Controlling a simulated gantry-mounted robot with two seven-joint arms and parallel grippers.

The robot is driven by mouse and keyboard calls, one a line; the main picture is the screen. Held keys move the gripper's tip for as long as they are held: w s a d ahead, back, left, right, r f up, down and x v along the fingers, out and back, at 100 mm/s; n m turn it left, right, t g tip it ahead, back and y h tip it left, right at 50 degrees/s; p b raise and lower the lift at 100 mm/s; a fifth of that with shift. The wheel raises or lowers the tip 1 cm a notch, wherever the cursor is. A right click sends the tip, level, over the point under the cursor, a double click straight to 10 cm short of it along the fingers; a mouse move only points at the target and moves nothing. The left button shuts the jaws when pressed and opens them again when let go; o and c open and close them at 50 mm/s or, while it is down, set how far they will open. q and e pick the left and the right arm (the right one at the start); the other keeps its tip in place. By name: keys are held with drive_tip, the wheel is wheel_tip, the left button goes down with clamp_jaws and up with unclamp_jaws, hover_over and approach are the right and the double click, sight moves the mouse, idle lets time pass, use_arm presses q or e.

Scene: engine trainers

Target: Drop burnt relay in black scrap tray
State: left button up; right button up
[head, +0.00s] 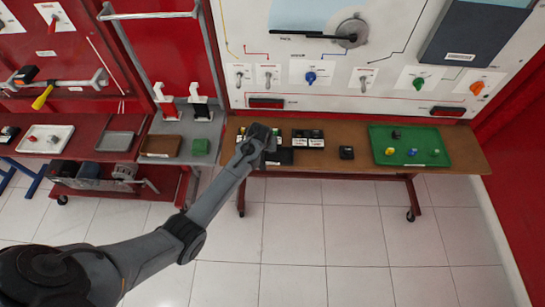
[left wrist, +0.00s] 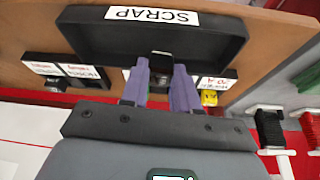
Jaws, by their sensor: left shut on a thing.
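The black scrap tray (left wrist: 90,38) with a white SCRAP label fills the upper part of the left wrist view. In the head view the scrap tray (head: 284,157) lies on the brown table, partly hidden by my gripper. My left gripper (left wrist: 161,64) has its two purple fingers shut on a small dark block, the burnt relay (left wrist: 160,60), mostly hidden between the fingertips. The fingertips overlap the tray in the left wrist view; I cannot tell the height above it. In the head view my left gripper (head: 268,140) is at the tray's back left. My right gripper is not in view.
Black labelled holders (head: 308,138) stand behind and right of the tray. A lone black block (head: 346,153) and a green tray (head: 433,137) with small coloured parts lie further right. A white panel with switches rises behind the table.

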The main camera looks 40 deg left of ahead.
use_arm(q)
drive_tip(key=o, duration=1.1)
drive_tip(key=p+v, duration=0.2)
drive_tip(key=v, duration=0.8)
drive_tip(key=shift+s+d+r, duration=0.1)
drive_tip(key=shift+s+r, duration=0.05)
drive_tip(key=shift+r, duration=0.25)
